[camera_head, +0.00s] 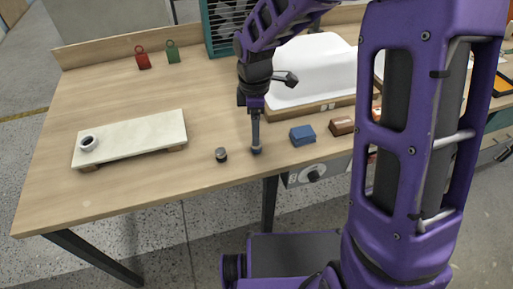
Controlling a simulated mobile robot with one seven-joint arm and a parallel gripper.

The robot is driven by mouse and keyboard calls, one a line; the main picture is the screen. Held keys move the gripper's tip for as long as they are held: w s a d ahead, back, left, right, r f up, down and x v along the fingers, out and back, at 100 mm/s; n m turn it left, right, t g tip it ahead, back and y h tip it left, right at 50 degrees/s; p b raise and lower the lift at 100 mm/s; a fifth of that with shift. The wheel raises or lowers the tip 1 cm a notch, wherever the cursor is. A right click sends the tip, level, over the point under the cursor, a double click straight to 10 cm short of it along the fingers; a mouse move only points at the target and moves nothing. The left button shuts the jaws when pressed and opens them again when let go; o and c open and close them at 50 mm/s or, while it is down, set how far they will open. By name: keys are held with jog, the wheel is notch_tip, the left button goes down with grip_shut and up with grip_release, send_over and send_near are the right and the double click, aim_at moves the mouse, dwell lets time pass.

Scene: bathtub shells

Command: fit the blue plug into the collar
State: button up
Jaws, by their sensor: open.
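A white ring-shaped collar (88,143) with a dark opening sits at the left end of a pale slab (135,136). A small, dark, round piece (221,154) stands on the table right of the slab; it may be the plug, but its blue is not clear at this size. A blue block (302,135) lies farther right. My gripper (256,150) points straight down, open, its tips low near the table between the dark piece and the blue block. It looks apart from both. Its fingers are seen nearly edge-on, so the gap does not show.
A brown block (342,125) lies right of the blue one. A white tub shell (312,75) stands behind my gripper. A red padlock-shaped piece (142,58) and a green one (173,52) stand at the back left. The wooden table (95,85) is clear around the slab.

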jog(key=shift+d+f+b, duration=0.2)
jog(key=shift+f+b, duration=0.5)
jog(key=shift+f, duration=2.45)
grip_shut()
